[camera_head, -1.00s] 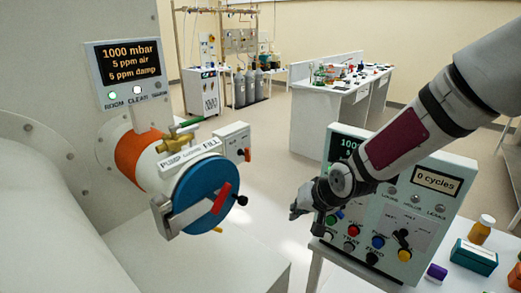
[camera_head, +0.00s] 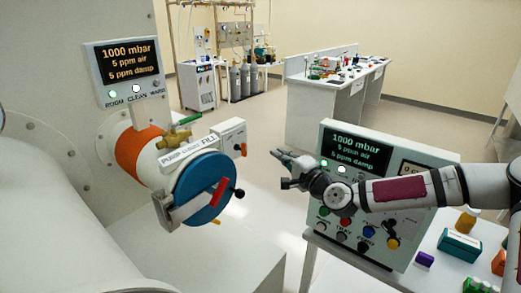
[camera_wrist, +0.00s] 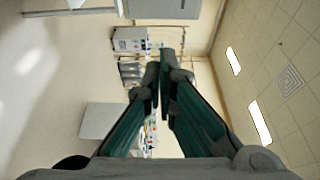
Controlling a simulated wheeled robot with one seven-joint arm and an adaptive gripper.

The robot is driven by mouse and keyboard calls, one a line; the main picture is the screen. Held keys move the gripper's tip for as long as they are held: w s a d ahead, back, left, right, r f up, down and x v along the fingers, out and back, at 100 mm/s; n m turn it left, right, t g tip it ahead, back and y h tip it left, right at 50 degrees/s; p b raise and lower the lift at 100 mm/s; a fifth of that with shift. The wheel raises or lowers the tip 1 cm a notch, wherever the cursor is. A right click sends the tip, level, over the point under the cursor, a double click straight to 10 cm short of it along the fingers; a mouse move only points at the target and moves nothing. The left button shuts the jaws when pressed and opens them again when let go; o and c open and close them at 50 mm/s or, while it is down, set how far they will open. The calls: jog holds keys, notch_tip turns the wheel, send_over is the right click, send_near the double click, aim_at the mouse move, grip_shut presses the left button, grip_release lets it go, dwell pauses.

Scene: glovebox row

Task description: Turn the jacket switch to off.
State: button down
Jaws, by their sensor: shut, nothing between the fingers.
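No switch reads clearly as the jacket switch. A small white box (camera_head: 228,138) with an orange-red lever (camera_head: 240,147) sits on the far side of the round blue door (camera_head: 205,188); its label is too small to read. My gripper (camera_head: 277,154) is to the right of that box, apart from it, in front of the control console (camera_head: 425,155). Its fingers point left and are shut and empty. In the wrist view the gripper (camera_wrist: 162,58) shows its fingertips together, with no switch near them. My arm hides part of the console's front.
A brass valve (camera_head: 180,136) with a green handle sits on the port's top. The door has a red handle (camera_head: 221,190). A readout panel (camera_head: 128,70) stands above. Bottles and boxes, including a teal box (camera_head: 460,246), lie right of the console.

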aim_at(244, 150)
jog(key=x, duration=1)
jog(key=shift+s+a+p, duration=0.6)
jog(key=shift+s, duration=0.25)
jog(key=shift+s+a+p, duration=0.55)
jog(key=shift+s, duration=0.3)
